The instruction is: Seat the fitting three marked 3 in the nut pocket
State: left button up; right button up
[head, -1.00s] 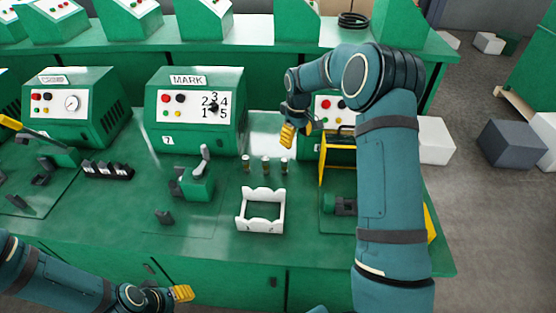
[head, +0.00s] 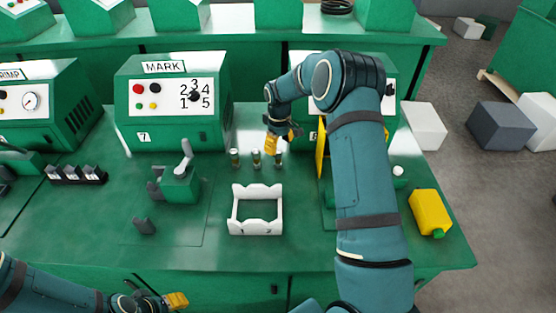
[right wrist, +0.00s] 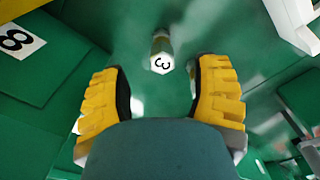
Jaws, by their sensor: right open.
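Three small fittings stand upright in a row on the green bench: a left one (head: 234,158), a middle one (head: 256,160) and a right one (head: 278,160). My right gripper (head: 271,143) points down beside the top of the right one. In the right wrist view, a fitting marked 3 (right wrist: 161,55) stands ahead of the open right gripper (right wrist: 159,70), in line with the gap between its yellow fingers and free of them. My left gripper (head: 176,300) is low at the front edge; its jaw state is unclear. I cannot make out the nut pocket.
A white holder (head: 257,230) marked 1 and 2 stands in front of the fittings. Left of it is a green lever fixture (head: 180,187); behind is the MARK machine (head: 172,100) labelled 7. A yellow bottle (head: 430,212) lies at the right, beyond my right arm.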

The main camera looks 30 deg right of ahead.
aim_at(278, 151)
jog(key=shift+a+f+b, duration=0.1)
jog(key=shift+f+b, duration=0.3)
jog(key=shift+f, duration=2.7)
jog(key=shift+r, duration=0.1)
grip_shut()
